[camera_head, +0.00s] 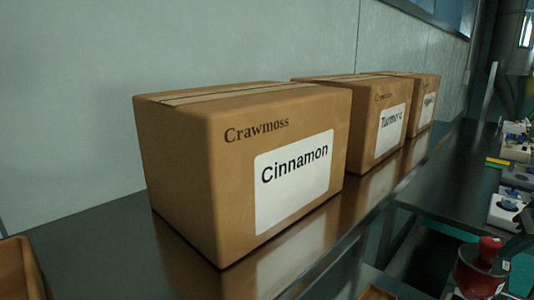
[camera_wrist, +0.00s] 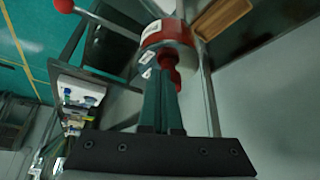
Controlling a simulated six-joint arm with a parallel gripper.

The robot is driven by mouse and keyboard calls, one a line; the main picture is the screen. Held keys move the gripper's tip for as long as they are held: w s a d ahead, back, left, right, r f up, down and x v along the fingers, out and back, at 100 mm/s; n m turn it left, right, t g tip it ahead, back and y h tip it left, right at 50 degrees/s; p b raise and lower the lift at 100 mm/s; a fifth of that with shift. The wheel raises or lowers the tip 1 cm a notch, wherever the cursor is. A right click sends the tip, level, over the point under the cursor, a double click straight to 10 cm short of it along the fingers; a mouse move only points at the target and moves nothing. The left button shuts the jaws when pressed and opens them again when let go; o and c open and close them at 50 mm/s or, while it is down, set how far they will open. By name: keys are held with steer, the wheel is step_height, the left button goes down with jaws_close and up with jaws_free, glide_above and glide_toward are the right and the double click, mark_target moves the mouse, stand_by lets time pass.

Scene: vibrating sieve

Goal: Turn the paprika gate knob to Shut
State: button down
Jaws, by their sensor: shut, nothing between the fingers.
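My gripper (camera_wrist: 166,88) points up the wrist view, its dark green fingers together with nothing between them. Beyond the fingertips is a red knob-like part (camera_wrist: 168,60) in front of a red drum (camera_wrist: 178,30) with white labels. I cannot tell whether the fingertips touch it. In the head view, a similar red knob (camera_head: 489,250) sits on a red body (camera_head: 477,280) at the lower right. White units with blue parts (camera_head: 508,202) stand at the right edge. I cannot tell which part is the paprika gate knob, or its setting.
A carton marked Cinnamon (camera_head: 180,185), one marked Turmeric (camera_head: 362,150) and a third with an unclear label (camera_head: 424,85) stand on a dark shiny shelf (camera_head: 95,250). Small white units (camera_wrist: 80,95) are left in the wrist view. A brown tray (camera_wrist: 215,15) lies at its top.

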steer(key=shift+w+a, duration=0.1)
steer(key=shift+a, duration=0.05)
steer(key=shift+w+a, duration=0.1)
steer(key=shift+a, duration=0.65)
steer(key=shift+w+a, duration=0.15)
steer(key=shift+a, duration=0.1)
steer(key=shift+w+a, duration=0.1)
stand_by(0.4)
steer(key=shift+s+d+r, duration=0.6)
steer(key=shift+d+r, duration=0.55)
steer(key=shift+r, duration=2.25)
steer(key=shift+f, duration=3.4)
